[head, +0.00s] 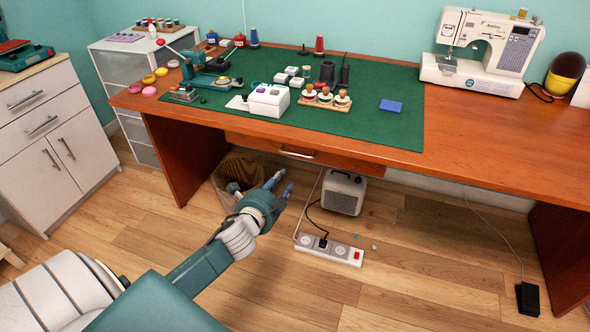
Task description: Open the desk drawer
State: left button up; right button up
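The wooden desk (480,125) has a shallow drawer (345,163) under its front edge. The drawer front looks flush under the desk top, and the drawer appears closed. A small metal handle (298,152) is on the drawer front. My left gripper (285,180) reaches in from the lower left, in front of and below the handle. Its two fingers are apart with nothing between them, and it does not appear to touch the handle. My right gripper is not in view.
A sewing machine (485,50) and sewing supplies stand on top. A white cabinet (45,130) is at left.

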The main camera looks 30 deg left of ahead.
pick_arm(q)
jog(key=w+a+r+t+b, duration=0.1)
jog(key=w+a+b, duration=0.1)
jog(key=w, duration=0.9)
jog(key=shift+a+m, duration=0.25)
jog(key=shift+m, duration=0.15)
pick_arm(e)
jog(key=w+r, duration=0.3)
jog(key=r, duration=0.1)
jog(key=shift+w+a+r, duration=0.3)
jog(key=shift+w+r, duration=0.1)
pick_arm(q)
grip_shut()
